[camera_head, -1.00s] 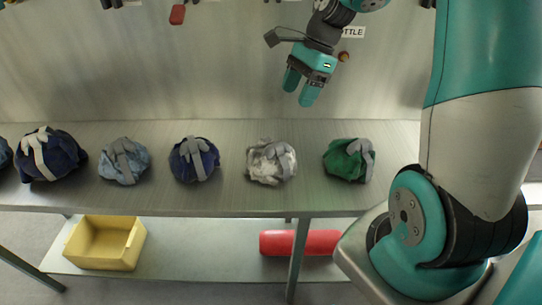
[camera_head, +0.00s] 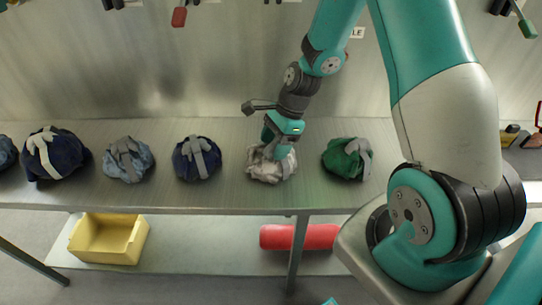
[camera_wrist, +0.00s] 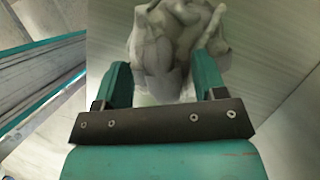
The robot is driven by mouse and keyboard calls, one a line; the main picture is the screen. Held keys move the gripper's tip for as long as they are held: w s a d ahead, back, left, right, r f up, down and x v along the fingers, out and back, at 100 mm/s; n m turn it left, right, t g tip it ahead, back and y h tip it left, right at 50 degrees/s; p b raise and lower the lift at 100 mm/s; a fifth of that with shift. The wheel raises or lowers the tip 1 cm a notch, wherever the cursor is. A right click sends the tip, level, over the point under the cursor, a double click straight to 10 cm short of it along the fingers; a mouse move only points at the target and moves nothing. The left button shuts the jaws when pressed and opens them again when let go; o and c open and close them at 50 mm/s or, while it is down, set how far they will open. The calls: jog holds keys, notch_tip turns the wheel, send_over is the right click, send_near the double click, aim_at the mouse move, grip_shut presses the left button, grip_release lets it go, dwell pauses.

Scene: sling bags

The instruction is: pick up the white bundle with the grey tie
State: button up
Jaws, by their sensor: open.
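The white bundle (camera_head: 268,172) with its grey tie sits on the metal table, between a dark blue bundle and a green one. My gripper (camera_head: 278,143) is down at the top of the white bundle, hiding part of it and much of its tie. In the wrist view the bundle (camera_wrist: 165,75) lies ahead between the two teal fingers of my gripper (camera_wrist: 162,72). The fingers are open, one at either side of it. I cannot tell whether they touch it.
A green bundle (camera_head: 342,158) stands close on the right, a dark blue bundle (camera_head: 192,160) on the left. Further left are a light blue bundle (camera_head: 125,165) and a larger navy bundle (camera_head: 62,160). A yellow bin (camera_head: 105,240) and a red roll (camera_head: 298,237) lie on the lower shelf.

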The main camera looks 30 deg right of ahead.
jog(key=shift+f, duration=0.1)
jog(key=shift+c, duration=0.3)
grip_shut()
